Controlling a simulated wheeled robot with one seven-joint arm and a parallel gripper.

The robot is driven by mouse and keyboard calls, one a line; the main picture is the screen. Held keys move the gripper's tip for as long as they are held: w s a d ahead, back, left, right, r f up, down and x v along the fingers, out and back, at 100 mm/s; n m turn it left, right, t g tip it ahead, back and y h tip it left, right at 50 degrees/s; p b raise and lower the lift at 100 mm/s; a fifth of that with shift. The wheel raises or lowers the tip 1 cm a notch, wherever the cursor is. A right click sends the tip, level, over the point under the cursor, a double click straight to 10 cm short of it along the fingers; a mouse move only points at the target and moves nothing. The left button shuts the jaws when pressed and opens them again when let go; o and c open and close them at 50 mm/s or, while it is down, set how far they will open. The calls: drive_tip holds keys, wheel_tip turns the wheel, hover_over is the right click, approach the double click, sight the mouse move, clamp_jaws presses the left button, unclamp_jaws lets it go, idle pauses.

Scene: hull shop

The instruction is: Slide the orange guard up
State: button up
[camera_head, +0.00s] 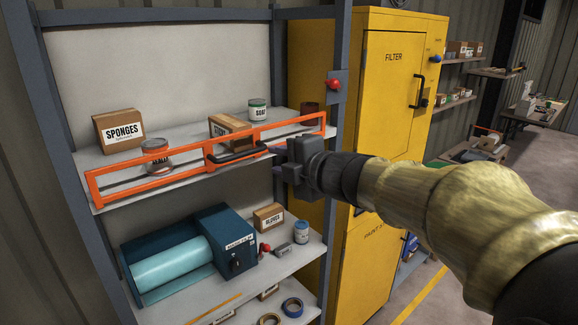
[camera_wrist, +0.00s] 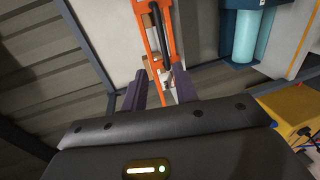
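The orange guard (camera_head: 160,187) is a long rectangular frame across the front of the upper shelf (camera_head: 180,142). A black bar handle (camera_head: 238,153) is on its middle. My gripper (camera_head: 276,150) is at the right end of the handle in the head view. In the wrist view, the fingers of my gripper (camera_wrist: 159,72) are spread apart with nothing clamped between them. The orange guard (camera_wrist: 151,45) and black handle (camera_wrist: 161,28) show just beyond the fingertips, in line with the gap. I cannot tell whether a finger touches the guard.
Behind the guard stand a sponges box (camera_head: 118,131), a can (camera_head: 155,146), another box (camera_head: 231,130) and a soap tin (camera_head: 258,109). Below is a blue roll dispenser (camera_head: 220,235). A grey post with a red button (camera_head: 333,84) and a yellow cabinet (camera_head: 388,130) stand to the right.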

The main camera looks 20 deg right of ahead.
drive_tip(key=shift+v, duration=1.25)
drive_tip(key=shift+w+a, duration=0.15)
drive_tip(key=shift+f, duration=0.1)
